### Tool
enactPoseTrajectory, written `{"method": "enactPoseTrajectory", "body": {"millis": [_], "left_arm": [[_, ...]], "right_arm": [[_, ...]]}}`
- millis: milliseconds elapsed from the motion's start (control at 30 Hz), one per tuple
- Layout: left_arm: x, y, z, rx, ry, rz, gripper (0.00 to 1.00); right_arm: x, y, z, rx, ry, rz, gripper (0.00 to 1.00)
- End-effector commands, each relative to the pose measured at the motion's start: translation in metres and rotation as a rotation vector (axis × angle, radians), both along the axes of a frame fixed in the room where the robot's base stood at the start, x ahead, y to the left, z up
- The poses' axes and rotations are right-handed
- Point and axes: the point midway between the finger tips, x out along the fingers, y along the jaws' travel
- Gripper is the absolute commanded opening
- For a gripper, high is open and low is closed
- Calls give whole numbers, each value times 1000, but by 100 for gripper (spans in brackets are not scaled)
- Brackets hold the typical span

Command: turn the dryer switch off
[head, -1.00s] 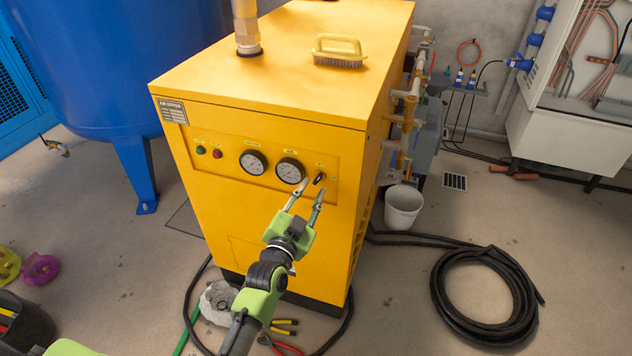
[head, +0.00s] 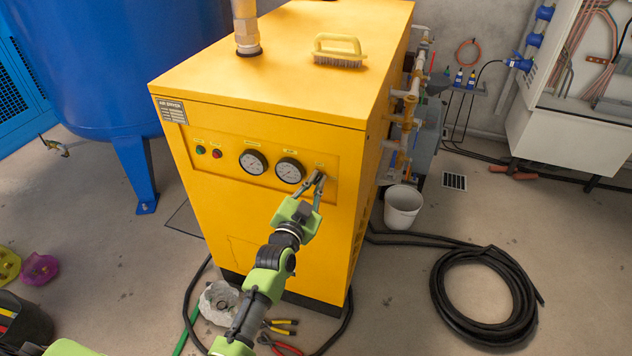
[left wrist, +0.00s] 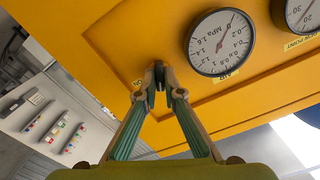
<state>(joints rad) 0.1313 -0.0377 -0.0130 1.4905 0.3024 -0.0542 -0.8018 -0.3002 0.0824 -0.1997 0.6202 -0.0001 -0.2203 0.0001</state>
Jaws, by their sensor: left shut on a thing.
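The yellow air dryer (head: 260,230) stands in the middle of the head view. Its front panel carries a green and a red lamp, two round gauges and, at the right end, a small black switch, now mostly hidden by my fingertips. My left gripper (head: 318,180) reaches up to the panel and its fingers are shut on the switch. In the left wrist view the fingertips (left wrist: 160,76) meet around the dark switch knob, close to the yellow panel (left wrist: 120,50). The switch's exact angle cannot be told. My right gripper is not in view.
A pressure gauge (left wrist: 221,42) is beside the fingers in the left wrist view. A brush (head: 339,50) lies on the dryer's top. A grey bucket (head: 403,207) and a coiled black hose (head: 485,295) are on the floor at right. Pliers (head: 280,327) lie below my arm.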

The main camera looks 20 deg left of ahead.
Motion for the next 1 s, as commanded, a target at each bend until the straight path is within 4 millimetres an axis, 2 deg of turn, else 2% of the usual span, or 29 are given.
{"method": "enactPoseTrajectory", "body": {"millis": [433,800,833,900,1000], "left_arm": [[0,1,1,-434,16,-1,0],[0,1,0,-484,17,-1,0],[0,1,0,-484,18,-1,11],[0,1,0,-483,18,-1,25],[0,1,0,-482,17,-1,25]], "right_arm": [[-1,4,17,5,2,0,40],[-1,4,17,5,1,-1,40],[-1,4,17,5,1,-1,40],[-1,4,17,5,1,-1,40],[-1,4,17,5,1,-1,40]]}}
